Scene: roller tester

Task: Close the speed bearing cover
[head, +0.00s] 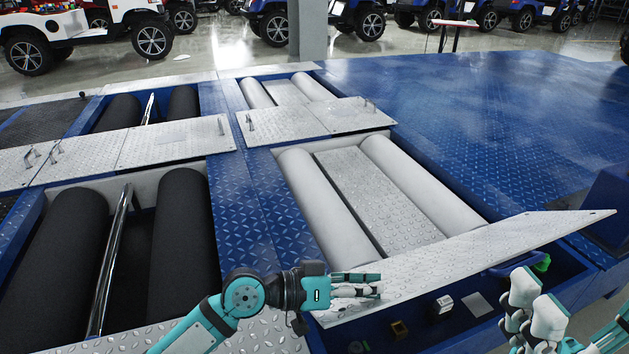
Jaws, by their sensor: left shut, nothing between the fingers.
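The speed bearing cover, a long silver tread plate (470,255), is raised and tilted over a blue recess (465,329) at the front right. Its right end stands clear above the recess, and its lower left end is near my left gripper. My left gripper (372,284) is shut and empty, with its fingers at the plate's left part. I cannot tell whether they touch it. My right gripper (522,309) is at the lower right, in front of the recess and below the plate's right part. Its jaw opening is hard to make out.
A small white block (442,306) and a green part (541,262) show in the recess. Grey rollers (322,200) lie behind the plate and black rollers (185,235) lie to the left. Other tread plates (180,140) lie flat. The blue deck (480,120) at the back right is clear.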

